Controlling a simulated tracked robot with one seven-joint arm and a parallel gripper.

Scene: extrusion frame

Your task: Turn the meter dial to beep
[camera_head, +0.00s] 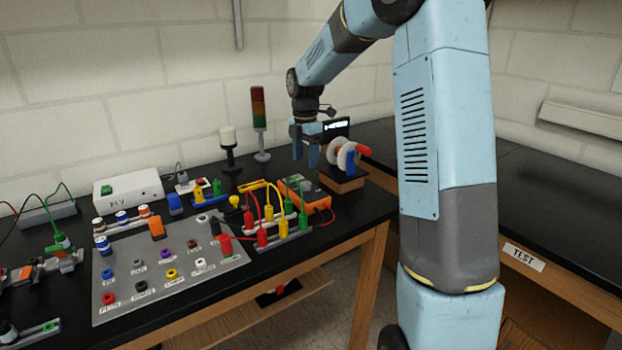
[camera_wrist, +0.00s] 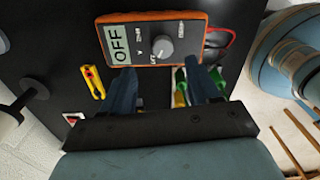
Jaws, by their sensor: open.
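The orange multimeter (camera_head: 306,193) lies on the black bench top, below and a little left of my gripper in the head view. In the wrist view the meter (camera_wrist: 117,15) is at the top of the picture. Its screen (camera_wrist: 118,38) reads OFF, and its grey dial (camera_wrist: 162,46) has printed labels around it that are partly too small to read. My gripper (camera_wrist: 161,85) is open and empty, with one finger at each side below the dial. In the head view my gripper (camera_head: 304,158) hangs above the bench, apart from the meter.
A grey panel (camera_head: 128,254) with several coloured jacks stands at the front left. Coloured plugs and leads (camera_head: 268,215) stand next to the meter. A stack light (camera_head: 259,120), a black stand with a white top (camera_head: 228,140) and wire spools (camera_head: 345,157) are nearby.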

